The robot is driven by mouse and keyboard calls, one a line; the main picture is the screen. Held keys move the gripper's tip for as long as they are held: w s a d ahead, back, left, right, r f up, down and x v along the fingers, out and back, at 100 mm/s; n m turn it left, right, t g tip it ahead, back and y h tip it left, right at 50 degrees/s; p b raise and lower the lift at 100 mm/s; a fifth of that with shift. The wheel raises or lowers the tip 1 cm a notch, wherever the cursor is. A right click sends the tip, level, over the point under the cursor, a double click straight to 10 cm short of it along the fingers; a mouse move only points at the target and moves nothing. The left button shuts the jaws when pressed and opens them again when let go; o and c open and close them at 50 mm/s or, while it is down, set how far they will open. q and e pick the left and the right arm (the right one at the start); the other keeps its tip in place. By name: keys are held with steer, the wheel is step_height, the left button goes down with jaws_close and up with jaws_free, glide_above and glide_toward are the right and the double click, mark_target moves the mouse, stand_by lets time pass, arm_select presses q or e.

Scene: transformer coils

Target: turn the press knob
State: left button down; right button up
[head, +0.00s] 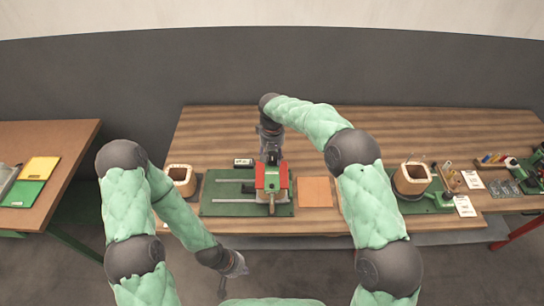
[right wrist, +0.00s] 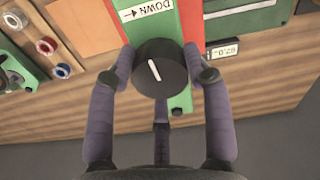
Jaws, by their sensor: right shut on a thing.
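The press (head: 271,180), red and green, stands on a green mat (head: 222,207) on the wooden table in the head view. Its black round knob (right wrist: 160,70) shows in the right wrist view, with a white line tilted up and left. A "DOWN" label (right wrist: 148,10) with an arrow is beside the knob on the green panel. My right gripper (head: 270,152) is behind the press; its fingers (right wrist: 160,75) are shut on the knob from both sides. The knob is hidden in the head view. My left gripper (head: 223,287) hangs low in front of the table; its jaws are too small to judge.
An orange square (head: 314,192) lies right of the press. A coil (head: 181,177) stands at left and another coil (head: 411,179) at right. The back left of the table is clear.

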steer(key=m, duration=0.3)
steer(key=m+b, duration=0.1)
steer(key=m, duration=0.3)
steer(key=shift+s+f, duration=0.1)
steer(key=shift+f, duration=0.1)
steer(key=m, duration=0.4)
steer(key=m+b, duration=0.1)
steer(key=m, duration=1)
steer(key=shift+m+b, duration=0.4)
steer(key=m, duration=0.3)
steer(key=shift+m+b, duration=0.35)
steer(key=shift+m, duration=1.75)
